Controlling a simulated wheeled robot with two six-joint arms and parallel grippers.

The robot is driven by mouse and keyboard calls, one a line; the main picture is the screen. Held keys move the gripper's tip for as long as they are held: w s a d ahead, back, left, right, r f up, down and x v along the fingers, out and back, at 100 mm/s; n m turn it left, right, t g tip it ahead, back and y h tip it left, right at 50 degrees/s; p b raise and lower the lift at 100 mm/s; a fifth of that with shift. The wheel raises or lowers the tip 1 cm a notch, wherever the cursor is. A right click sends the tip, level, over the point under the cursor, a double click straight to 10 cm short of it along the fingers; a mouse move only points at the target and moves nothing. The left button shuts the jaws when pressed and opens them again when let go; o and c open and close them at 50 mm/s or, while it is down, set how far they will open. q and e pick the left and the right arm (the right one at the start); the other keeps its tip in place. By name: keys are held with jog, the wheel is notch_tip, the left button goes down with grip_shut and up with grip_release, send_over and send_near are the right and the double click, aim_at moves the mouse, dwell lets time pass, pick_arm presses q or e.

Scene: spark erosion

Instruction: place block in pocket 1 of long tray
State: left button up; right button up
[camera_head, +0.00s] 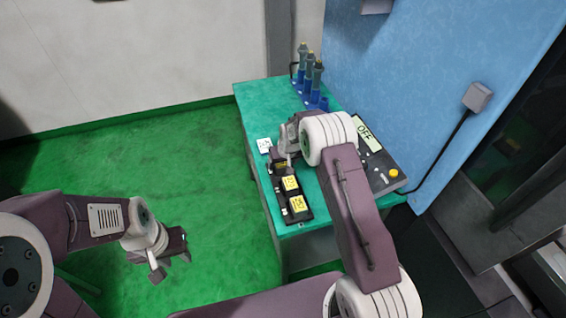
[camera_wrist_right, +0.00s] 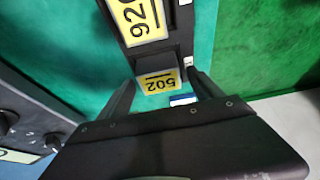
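The long black tray (camera_head: 308,216) lies on the teal table and also shows in the right wrist view (camera_wrist_right: 182,40). Two yellow-labelled blocks, the middle one (camera_head: 290,183) and the near one (camera_head: 298,203), sit in it. My right gripper (camera_head: 285,160) is low over the tray's far end. In the right wrist view, its fingers (camera_wrist_right: 162,80) stand either side of a dark block (camera_wrist_right: 158,82) with a yellow label reading 502. I cannot tell whether they press on it, or whether it rests fully in a pocket. My left gripper (camera_head: 170,262) is open and empty over the green floor.
A white card (camera_head: 264,145) lies left of the tray's far end. A control box (camera_head: 378,165) with an OFF display and yellow knob stands right of my right arm. Several blue-based tools (camera_head: 312,85) stand at the table's back. A blue wall (camera_head: 420,70) bounds the right side.

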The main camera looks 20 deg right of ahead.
jog(key=shift+r, duration=0.25)
jog(key=v, duration=1.2)
jog(key=s+f+g, duration=0.1)
jog(key=s+g, duration=0.2)
jog(key=s, duration=2.4)
jog(key=shift+s+f+m+b, duration=0.25)
jog(key=shift+f+m+b, duration=0.05)
jog(key=shift+f+b, duration=0.05)
jog(key=shift+s, duration=0.1)
